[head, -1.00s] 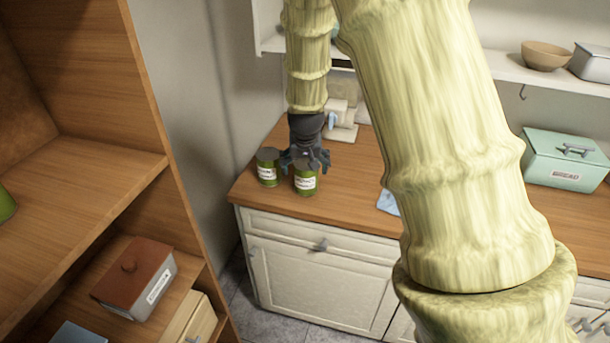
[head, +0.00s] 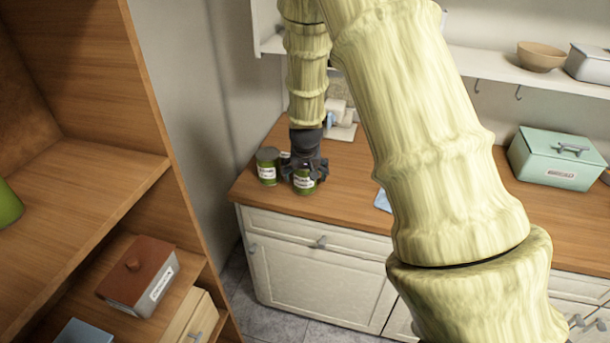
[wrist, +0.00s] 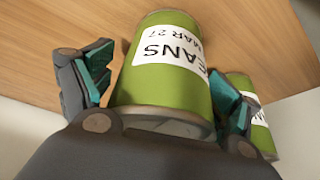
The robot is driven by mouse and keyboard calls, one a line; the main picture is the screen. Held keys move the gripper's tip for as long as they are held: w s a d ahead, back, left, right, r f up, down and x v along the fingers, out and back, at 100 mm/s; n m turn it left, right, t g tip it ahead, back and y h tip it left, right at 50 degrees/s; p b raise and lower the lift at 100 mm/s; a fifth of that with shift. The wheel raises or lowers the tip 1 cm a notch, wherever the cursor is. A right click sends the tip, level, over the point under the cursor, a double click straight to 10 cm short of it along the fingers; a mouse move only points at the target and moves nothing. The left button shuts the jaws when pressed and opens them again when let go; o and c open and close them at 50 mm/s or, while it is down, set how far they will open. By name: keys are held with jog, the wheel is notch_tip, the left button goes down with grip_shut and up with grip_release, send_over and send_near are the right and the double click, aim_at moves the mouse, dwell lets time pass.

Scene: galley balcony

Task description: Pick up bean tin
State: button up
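The bean tin (head: 304,183) is a green tin with a white label, upright on the wooden counter near its left end. In the wrist view the tin (wrist: 167,92) shows the label letters "EANS" and "MAR 27". My gripper (head: 305,174) is over the tin from above. In the wrist view my gripper (wrist: 165,90) has its teal-padded fingers on both sides of the tin, with a gap showing at the left finger and the right finger close to or against it. A second green tin (head: 268,168) stands just to the left; it also shows in the wrist view (wrist: 248,108).
The counter (head: 345,185) has a white appliance (head: 343,125) behind my gripper, a blue cloth (head: 382,201) to the right and a mint bread box (head: 556,158) further right. A wooden shelf unit (head: 150,110) stands at the left. A wall shelf (head: 500,75) hangs above.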

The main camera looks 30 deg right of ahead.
jog(key=shift+s, duration=0.1)
jog(key=c, duration=1.2)
jog(key=shift+c, duration=0.8)
jog(key=shift+a, duration=0.1)
jog(key=shift+w+r+b, duration=0.2)
jog(key=shift+r+b, duration=0.3)
jog(key=shift+r, duration=0.4)
jog(key=shift+b+v, duration=0.35)
jog(key=shift+v, duration=0.55)
jog(key=s+a+b, duration=0.1)
jog(key=s+a, duration=0.1)
jog(key=s, duration=0.2)
jog(key=s+a+r+b, duration=0.1)
jog(key=s+a, duration=0.1)
jog(key=s, duration=0.3)
jog(key=s+a+b, duration=0.1)
jog(key=s+a, duration=0.2)
jog(key=s, duration=0.1)
jog(key=shift+s+a+r, duration=0.1)
jog(key=shift+s+r, duration=0.15)
jog(key=shift+s, duration=0.05)
jog(key=shift+c, duration=0.2)
